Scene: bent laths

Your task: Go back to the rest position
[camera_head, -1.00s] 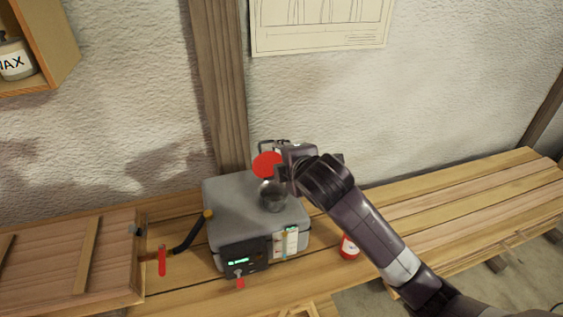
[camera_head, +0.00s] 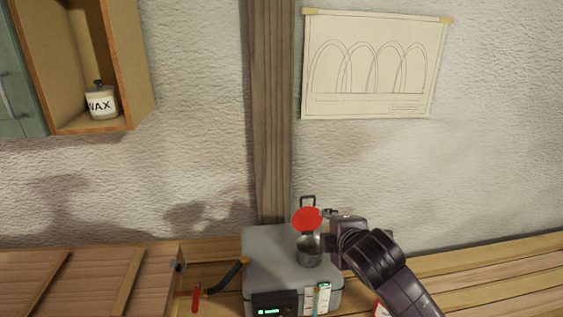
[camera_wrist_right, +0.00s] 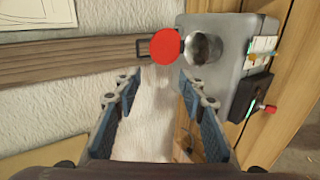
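My right gripper (camera_head: 328,228) is beside a red disc (camera_head: 307,218) and a metal cup (camera_head: 309,250) on top of a grey box (camera_head: 270,243), just to their right in the head view. In the right wrist view its fingers (camera_wrist_right: 161,80) are spread apart with nothing between them. There the red disc (camera_wrist_right: 166,46) and the metal cup (camera_wrist_right: 202,47) lie beyond the fingertips. The disc stands upright at the cup, with a dark loop handle behind it. My left gripper is not in view.
The box sits on a wooden bench (camera_head: 480,275) against a white wall. A black hose (camera_head: 228,277) and a wooden panel (camera_head: 90,285) lie to its left. A wax jar (camera_head: 101,102) stands in a wall cabinet.

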